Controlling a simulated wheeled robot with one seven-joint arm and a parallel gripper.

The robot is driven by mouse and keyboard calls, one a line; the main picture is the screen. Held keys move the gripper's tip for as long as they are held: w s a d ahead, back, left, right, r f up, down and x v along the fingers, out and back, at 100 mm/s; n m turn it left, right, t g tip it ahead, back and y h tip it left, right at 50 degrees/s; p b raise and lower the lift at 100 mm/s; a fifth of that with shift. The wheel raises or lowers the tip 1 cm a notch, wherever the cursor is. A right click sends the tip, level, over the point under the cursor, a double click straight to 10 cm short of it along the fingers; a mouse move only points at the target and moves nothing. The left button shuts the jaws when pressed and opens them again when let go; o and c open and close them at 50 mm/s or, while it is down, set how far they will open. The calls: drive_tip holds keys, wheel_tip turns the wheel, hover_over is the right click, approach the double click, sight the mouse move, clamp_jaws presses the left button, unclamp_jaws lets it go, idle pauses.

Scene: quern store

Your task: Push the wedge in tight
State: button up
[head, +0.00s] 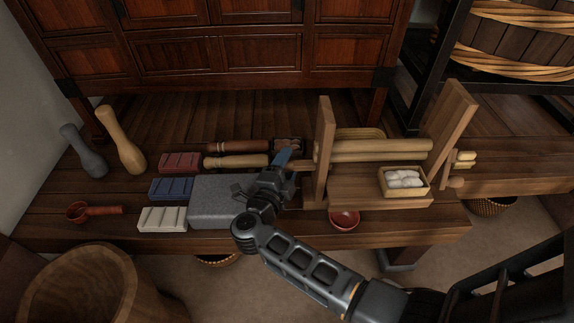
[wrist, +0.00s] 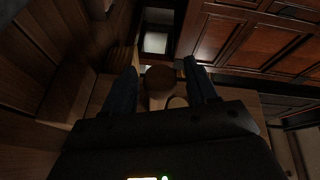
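A wooden frame stands on the bench, with a left upright (head: 324,150), a right upright (head: 452,120) and a pale roller (head: 385,149) between them. A short pale wooden piece (head: 301,167) sticks out on the left upright's near-left side; I cannot tell for sure that it is the wedge. Another small wooden piece (head: 455,182) sticks out by the right upright. My gripper (head: 287,157) is just left of the left upright. In the wrist view its two dark blue fingers are apart, with a brown rounded wooden end (wrist: 160,78) between or beyond them. Gaps show on both sides; contact is not visible.
A grey stone block (head: 220,200) lies beside my gripper. Red (head: 180,163), blue (head: 171,188) and white (head: 162,218) blocks lie left of it. A red bowl (head: 344,219) is at the bench's front. A small tray (head: 403,181) holds white pieces. Turned wooden tools (head: 236,161) lie behind.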

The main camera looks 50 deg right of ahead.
sight(299, 169)
clamp_jaws()
idle(0.3)
drive_tip(key=shift+s+d+r+p, duration=0.1)
drive_tip(key=shift+s+d+p, duration=0.35)
drive_tip(key=shift+s, duration=0.15)
drive_tip(key=shift+s+d+r+p, duration=0.1)
drive_tip(key=shift+s+d+p, duration=0.35)
drive_tip(key=shift+s, duration=0.15)
drive_tip(key=shift+s+d+f, duration=0.2)
drive_tip(key=shift+o, duration=0.2)
unclamp_jaws()
drive_tip(key=v, duration=0.8)
drive_tip(key=shift+p, duration=0.35)
drive_tip(key=shift+d, duration=0.1)
